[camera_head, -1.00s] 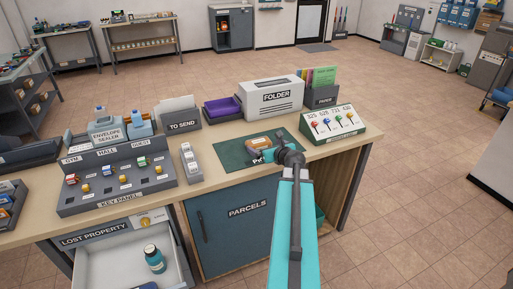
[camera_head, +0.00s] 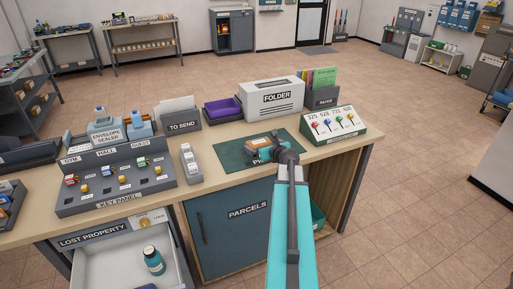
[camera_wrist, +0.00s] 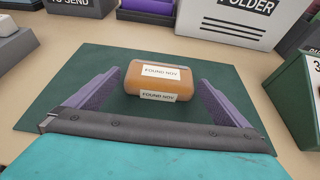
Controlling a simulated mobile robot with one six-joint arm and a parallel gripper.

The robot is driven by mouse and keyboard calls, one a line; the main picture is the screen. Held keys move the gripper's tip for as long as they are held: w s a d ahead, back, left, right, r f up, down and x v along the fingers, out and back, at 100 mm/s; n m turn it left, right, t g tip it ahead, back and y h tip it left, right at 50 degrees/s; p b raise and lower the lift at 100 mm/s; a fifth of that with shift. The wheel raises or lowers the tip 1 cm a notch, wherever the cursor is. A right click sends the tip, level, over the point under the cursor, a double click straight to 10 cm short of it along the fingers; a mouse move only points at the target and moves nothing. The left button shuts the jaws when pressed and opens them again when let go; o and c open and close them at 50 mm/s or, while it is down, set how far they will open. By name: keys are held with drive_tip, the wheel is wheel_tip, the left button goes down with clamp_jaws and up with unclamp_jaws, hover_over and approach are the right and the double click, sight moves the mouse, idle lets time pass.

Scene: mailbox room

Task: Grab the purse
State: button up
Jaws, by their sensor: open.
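An orange-brown purse (camera_wrist: 158,82) with white "FOUND NOV" labels lies on a dark green mat (camera_wrist: 60,108) on the desk. In the head view the purse (camera_head: 257,142) is partly covered by my arm. My gripper (camera_wrist: 158,92) is open, with one purple-grey finger to the left of the purse and one to the right. The wrist view shows a gap between each finger and the purse. I cannot tell how far the fingertips are above the mat.
A white folder box (camera_head: 273,97) and a purple tray (camera_head: 222,108) stand behind the mat. An open "Lost Property" drawer (camera_head: 112,268) holds a bottle (camera_head: 153,261).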

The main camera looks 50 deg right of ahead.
sight(259, 142)
drive_tip(key=shift+b+x, duration=0.45)
drive_tip(key=shift+x, duration=1.25)
drive_tip(key=shift+c, duration=0.3)
drive_tip(key=c, duration=0.8)
drive_tip(key=shift+c, duration=0.2)
drive_tip(key=shift+r, duration=0.1)
wheel_tip(259, 142, up, 3)
drive_tip(key=p, duration=0.3)
drive_tip(key=shift+r+p, duration=0.2)
drive_tip(key=shift+p, duration=0.2)
drive_tip(key=s+a, duration=0.1)
drive_tip(key=s, duration=0.2)
drive_tip(key=s+a, duration=0.1)
drive_tip(key=s, duration=0.2)
drive_tip(key=s+a+r, duration=0.1)
drive_tip(key=s, duration=0.3)
drive_tip(key=shift+s+a+r+p, duration=0.1)
drive_tip(key=shift+s+r+p, duration=0.1)
drive_tip(key=shift+p, duration=0.65)
